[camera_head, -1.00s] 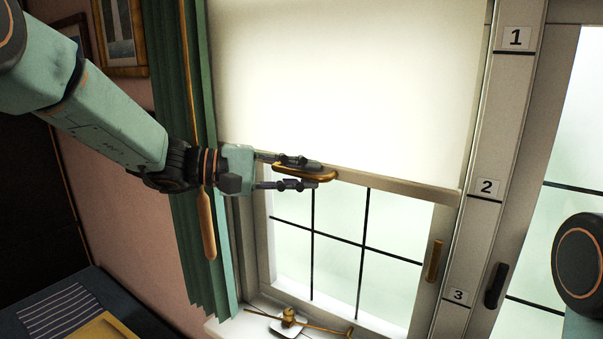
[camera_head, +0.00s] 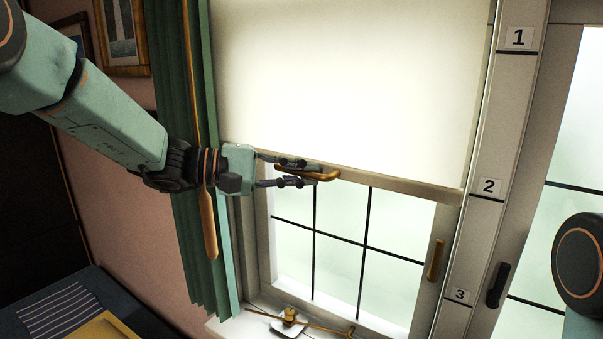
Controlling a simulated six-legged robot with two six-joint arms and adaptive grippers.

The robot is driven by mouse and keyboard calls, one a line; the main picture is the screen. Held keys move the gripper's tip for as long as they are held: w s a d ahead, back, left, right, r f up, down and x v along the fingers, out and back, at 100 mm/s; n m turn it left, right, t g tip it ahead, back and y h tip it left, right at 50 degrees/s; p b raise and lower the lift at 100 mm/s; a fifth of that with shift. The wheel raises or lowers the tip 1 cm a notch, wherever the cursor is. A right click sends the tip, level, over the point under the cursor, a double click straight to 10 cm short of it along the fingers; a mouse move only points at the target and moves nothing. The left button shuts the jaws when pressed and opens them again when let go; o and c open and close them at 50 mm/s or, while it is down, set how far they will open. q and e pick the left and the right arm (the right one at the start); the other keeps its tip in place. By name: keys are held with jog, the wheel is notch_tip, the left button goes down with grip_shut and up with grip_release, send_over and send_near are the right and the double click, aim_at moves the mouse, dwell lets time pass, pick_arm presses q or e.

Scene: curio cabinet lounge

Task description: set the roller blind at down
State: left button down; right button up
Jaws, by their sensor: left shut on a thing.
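The cream roller blind (camera_head: 350,85) covers the upper part of the window. Its bottom bar (camera_head: 400,189) sits about level with the mark 2 (camera_head: 488,186) on the frame. A brass pull handle (camera_head: 327,174) is on the bar near its left part. My left gripper (camera_head: 309,172) comes in from the left and is shut on the pull handle, its fingers partly hiding it. Marks 1 (camera_head: 518,38) and 3 (camera_head: 460,295) are above and below on the same frame post. My right gripper is out of view.
A green curtain (camera_head: 190,120) with a hanging wooden-ended cord (camera_head: 208,225) is behind my left wrist. Brass window hardware (camera_head: 290,317) lies on the sill. A brass handle (camera_head: 436,260) and a black handle (camera_head: 498,286) are at the right. Panes below the bar are clear.

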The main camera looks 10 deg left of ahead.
pick_arm(q)
notch_tip(320, 180, down, 40)
jog(key=b, duration=3.4)
jog(key=shift+s+r+b, duration=0.15)
jog(key=shift+r+b, duration=0.05)
jog(key=shift+b, duration=0.2)
jog(key=shift+f, duration=0.1)
jog(key=c, duration=1.7)
grip_release()
jog(key=o, duration=0.3)
jog(key=shift+r, duration=0.25)
